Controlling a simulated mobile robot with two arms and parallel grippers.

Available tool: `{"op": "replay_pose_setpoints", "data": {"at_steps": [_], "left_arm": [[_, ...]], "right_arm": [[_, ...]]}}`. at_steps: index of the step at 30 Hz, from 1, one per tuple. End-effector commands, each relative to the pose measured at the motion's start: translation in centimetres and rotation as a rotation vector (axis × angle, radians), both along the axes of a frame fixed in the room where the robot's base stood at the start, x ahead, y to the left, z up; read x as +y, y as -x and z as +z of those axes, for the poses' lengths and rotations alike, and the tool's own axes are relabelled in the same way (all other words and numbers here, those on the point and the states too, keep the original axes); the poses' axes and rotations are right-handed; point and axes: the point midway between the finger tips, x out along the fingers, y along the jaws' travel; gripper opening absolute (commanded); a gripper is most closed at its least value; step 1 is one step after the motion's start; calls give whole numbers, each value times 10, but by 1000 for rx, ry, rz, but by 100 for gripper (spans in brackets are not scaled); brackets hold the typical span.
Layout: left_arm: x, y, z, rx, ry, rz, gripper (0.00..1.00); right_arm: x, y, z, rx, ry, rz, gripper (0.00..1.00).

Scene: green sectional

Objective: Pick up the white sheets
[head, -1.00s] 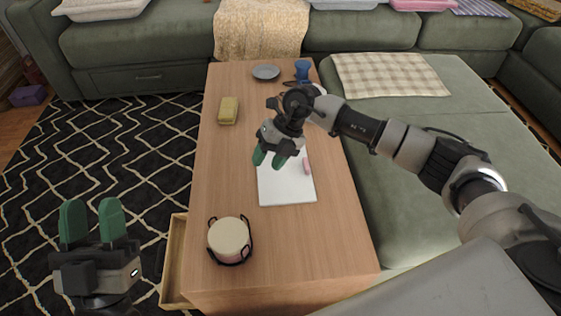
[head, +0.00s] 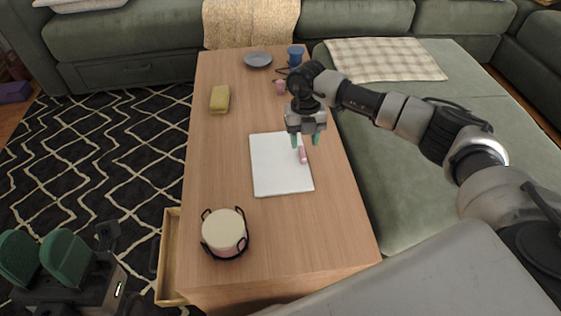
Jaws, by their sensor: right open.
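The white sheets (head: 275,172) lie flat in the middle of the wooden table (head: 215,150). A small pink object (head: 303,156) lies on their right part. My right gripper (head: 305,140) is open and points down over the upper right part of the sheets, around or just above the pink object; I cannot tell if it touches. My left gripper (head: 45,258) is at the lower left, beside the table over the rug. Its two green fingers show, but how far apart they are is unclear.
A round jar in a black holder (head: 225,233) stands at the table's near end. A yellow block (head: 219,99), a grey plate (head: 258,59), a blue cup (head: 295,55) and a small pink item (head: 280,87) sit farther back. An open drawer (head: 170,255) juts left. The green sofa borders the right.

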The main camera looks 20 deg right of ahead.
Motion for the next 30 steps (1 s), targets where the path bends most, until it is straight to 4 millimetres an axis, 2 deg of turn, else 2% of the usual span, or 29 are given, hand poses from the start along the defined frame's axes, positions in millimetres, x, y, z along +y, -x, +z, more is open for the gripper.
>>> {"op": "replay_pose_setpoints", "data": {"at_steps": [1,6,14,17,23,30], "left_arm": [[0,0,-10,1,0,0,43],[0,0,-22,1,0,0,43],[0,0,-21,2,-2,0,43],[0,-1,-21,3,-2,0,43],[0,-1,-21,3,-2,0,43],[0,-1,-21,3,-2,0,43]], "right_arm": [[1,0,-14,2,0,0,45],[2,1,-38,2,2,-1,45],[2,2,-41,0,0,0,45],[2,2,-41,0,0,0,32],[2,2,-41,0,0,0,2],[2,2,-40,0,-1,0,0]]}}
